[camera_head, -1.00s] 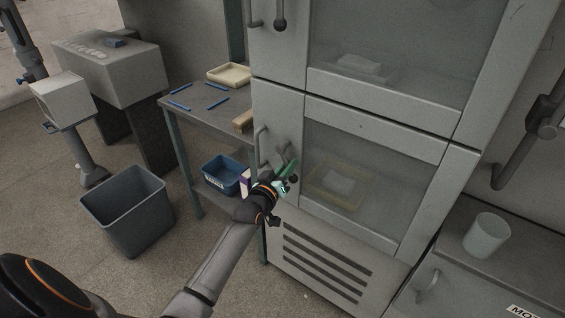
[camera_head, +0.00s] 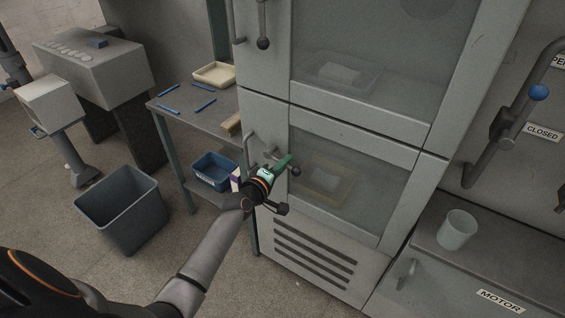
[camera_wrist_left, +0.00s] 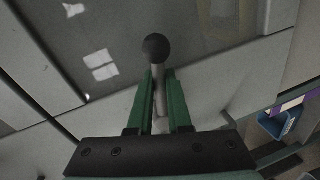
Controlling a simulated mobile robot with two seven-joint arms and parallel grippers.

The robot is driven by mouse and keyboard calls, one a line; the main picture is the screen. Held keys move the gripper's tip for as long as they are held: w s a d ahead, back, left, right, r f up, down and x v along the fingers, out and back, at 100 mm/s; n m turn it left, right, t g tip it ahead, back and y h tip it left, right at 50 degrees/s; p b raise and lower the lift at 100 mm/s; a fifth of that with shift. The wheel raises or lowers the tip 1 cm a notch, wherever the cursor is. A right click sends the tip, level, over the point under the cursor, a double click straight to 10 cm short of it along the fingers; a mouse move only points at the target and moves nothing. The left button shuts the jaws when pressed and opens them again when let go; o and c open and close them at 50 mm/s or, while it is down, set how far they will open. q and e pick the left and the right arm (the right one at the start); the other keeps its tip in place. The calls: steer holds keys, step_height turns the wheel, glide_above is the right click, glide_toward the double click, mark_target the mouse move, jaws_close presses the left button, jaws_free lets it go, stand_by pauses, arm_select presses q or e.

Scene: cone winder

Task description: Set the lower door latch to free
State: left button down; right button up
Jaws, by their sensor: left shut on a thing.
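The lower door (camera_head: 400,152) of the grey cabinet is closed, with a window in its frame. Its latch is a lever with a dark ball knob (camera_head: 296,171), sticking out to the right near the door's left edge. My left gripper (camera_head: 286,161) is at this latch, its green fingers shut on the lever. In the left wrist view the lever runs between the fingers (camera_wrist_left: 159,80), and the ball knob (camera_wrist_left: 156,47) stands out past the tips. The latch pivot is largely hidden by the gripper. My right gripper is not in view.
A bar handle (camera_head: 248,150) is just left of the latch. The upper latch (camera_head: 263,42) hangs down above. A table (camera_head: 185,118) with a blue bin (camera_head: 214,172) below stands left. A cup (camera_head: 457,230) stands on the motor housing at right.

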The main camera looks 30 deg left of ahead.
arm_select(q)
steer(key=shift+r+n+h, duration=0.3)
steer(key=shift+r+n, duration=0.15)
steer(key=shift+n, duration=0.15)
steer(key=c, duration=1.1)
jaws_free()
steer(key=p+v, duration=0.1)
steer(key=v, duration=1.1)
steer(key=shift+s+d+r, duration=0.1)
steer(key=shift+s+r, duration=0.05)
steer(key=shift+s, duration=0.05)
